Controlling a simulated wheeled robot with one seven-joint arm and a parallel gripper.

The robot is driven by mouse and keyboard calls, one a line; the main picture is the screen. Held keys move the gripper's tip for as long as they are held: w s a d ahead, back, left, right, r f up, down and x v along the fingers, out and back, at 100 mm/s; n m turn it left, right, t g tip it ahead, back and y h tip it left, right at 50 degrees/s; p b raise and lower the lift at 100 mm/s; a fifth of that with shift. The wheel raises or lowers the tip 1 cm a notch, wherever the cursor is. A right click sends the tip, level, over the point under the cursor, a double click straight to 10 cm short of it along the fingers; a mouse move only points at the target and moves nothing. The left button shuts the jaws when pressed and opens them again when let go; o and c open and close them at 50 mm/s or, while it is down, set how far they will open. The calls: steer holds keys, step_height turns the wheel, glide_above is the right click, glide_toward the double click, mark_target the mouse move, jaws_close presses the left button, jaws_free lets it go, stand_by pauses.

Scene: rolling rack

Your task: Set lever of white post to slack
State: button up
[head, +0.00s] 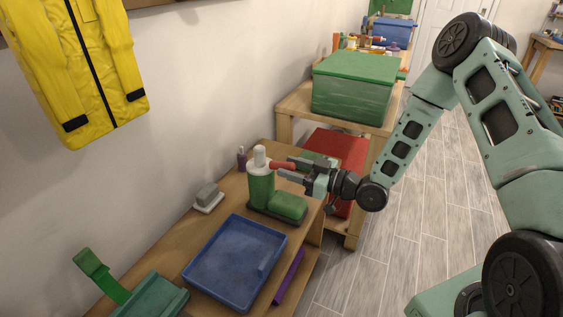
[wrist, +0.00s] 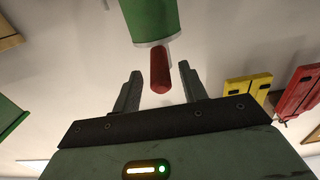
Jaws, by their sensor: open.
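The white post (head: 260,156) rises from a wide green body (head: 261,187) on the wooden bench. A red lever (head: 283,165) sticks out from the post toward the right. My gripper (head: 285,170) is open at the lever's outer end, to the right of the post. In the wrist view, the red lever (wrist: 160,72) points toward my palm and lies between my two fingers, with a gap on each side. The green body (wrist: 150,18) with a pale rim is behind it. I cannot tell the lever's set position from its marks.
A blue tray (head: 205,262), a grey block on a white plate (head: 208,197) and a small purple bottle (head: 241,158) are also on the bench. A green lidded box (head: 352,88) stands beyond.

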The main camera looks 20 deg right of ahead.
mark_target(281, 165)
steer(key=shift+x, duration=1.65)
jaws_close()
